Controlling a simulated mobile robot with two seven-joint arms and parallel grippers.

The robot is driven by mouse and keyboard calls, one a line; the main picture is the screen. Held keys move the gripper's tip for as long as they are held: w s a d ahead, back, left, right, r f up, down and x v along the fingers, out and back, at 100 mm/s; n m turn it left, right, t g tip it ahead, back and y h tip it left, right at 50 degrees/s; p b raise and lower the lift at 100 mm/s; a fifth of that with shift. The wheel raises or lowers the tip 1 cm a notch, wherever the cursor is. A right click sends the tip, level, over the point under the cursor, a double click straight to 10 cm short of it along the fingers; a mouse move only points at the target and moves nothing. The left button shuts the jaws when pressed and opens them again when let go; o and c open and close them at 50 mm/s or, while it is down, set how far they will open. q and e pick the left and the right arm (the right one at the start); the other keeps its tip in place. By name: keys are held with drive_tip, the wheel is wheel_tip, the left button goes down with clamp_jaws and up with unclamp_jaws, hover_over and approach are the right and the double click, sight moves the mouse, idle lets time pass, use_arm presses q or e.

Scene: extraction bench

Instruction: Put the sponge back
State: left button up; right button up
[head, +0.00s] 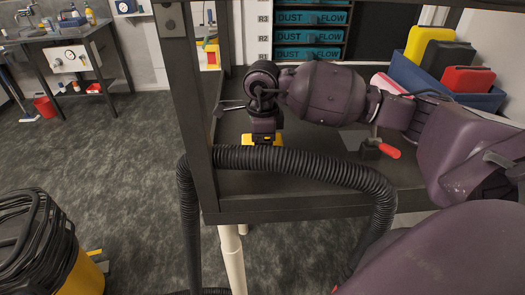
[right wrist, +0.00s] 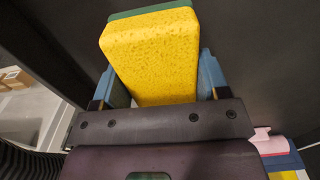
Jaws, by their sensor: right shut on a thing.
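The sponge is yellow with a green layer on one face and fills the upper middle of the right wrist view (right wrist: 150,58). My right gripper (right wrist: 157,80) is shut on it, with a blue finger on each side. In the head view my right arm comes in from the right over the dark bench, and its gripper (head: 263,137) points down near the bench's left side. Only a bit of yellow shows below it there; most of the sponge is hidden. I cannot tell whether it touches the bench. My left gripper is not in view.
A black ribbed hose (head: 300,160) loops across the bench's front. A red-handled toggle clamp (head: 380,150) stands right of the gripper. A blue bin (head: 490,101) with yellow, black and red cases is at the back right. A dark upright post (head: 188,110) stands close at left.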

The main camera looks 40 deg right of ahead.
drive_tip(key=shift+f, duration=1.5)
drive_tip(key=shift+f, duration=0.2)
drive_tip(key=o, duration=0.9)
drive_tip(key=shift+r, duration=0.1)
drive_tip(key=shift+r, duration=0.15)
wheel_tip(320, 180, up, 12)
